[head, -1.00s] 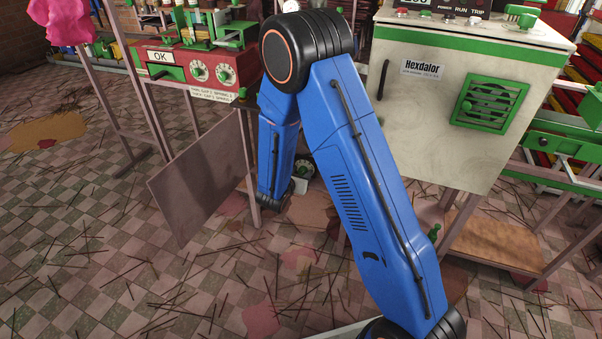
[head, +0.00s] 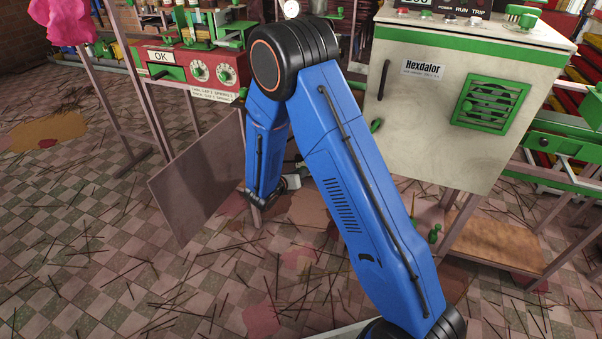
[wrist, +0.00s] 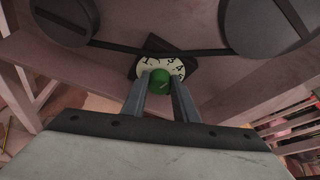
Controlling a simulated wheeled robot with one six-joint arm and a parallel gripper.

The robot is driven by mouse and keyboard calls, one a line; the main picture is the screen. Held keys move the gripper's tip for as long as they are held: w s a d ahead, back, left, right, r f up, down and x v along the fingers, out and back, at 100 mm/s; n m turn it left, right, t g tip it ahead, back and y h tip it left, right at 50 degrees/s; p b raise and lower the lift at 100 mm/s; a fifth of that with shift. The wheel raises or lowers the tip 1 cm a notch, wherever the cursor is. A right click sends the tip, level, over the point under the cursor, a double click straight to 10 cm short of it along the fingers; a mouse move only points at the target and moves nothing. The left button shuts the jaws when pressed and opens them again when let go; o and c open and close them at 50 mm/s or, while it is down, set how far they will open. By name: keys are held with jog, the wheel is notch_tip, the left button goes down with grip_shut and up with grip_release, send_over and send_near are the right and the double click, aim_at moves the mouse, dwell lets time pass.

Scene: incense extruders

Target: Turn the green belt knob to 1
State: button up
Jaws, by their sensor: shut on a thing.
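The green belt knob (wrist: 160,79) shows in the wrist view, in front of a pale dial (wrist: 149,66) with black numbers. Some numbers on the right of the dial can be seen; the knob and fingers hide the lower part. My gripper (wrist: 160,88) is shut on the knob, one finger on each side. A pale mark shows on the knob's face, but which number it points at I cannot tell. In the head view my blue arm hides the gripper and the knob.
Two dark slotted pulleys (wrist: 268,24) with a black belt (wrist: 155,50) lie just above the dial. In the head view a cream Hexdalor cabinet (head: 440,130) stands right, and a grey panel (head: 200,180) hangs left of my arm.

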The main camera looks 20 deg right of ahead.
jog(key=shift+w+a+f+n+h, duration=0.1)
jog(key=shift+f+n+h, duration=0.15)
jog(key=shift+n+h, duration=1.35)
jog(key=shift+w+a+f+n+h, duration=0.15)
jog(key=shift+n+h, duration=0.4)
jog(key=shift+n, duration=2.2)
jog(key=shift+s+a+f+n+h, duration=0.1)
jog(key=shift+f+n+h, duration=0.2)
jog(key=shift+n+h, duration=1.3)
jog(key=shift+n+y, duration=0.55)
jog(key=shift+n, duration=0.3)
jog(key=o, duration=1.1)
jog(key=shift+c, duration=0.2)
jog(key=v, duration=1.7)
jog(key=shift+s+f, duration=0.2)
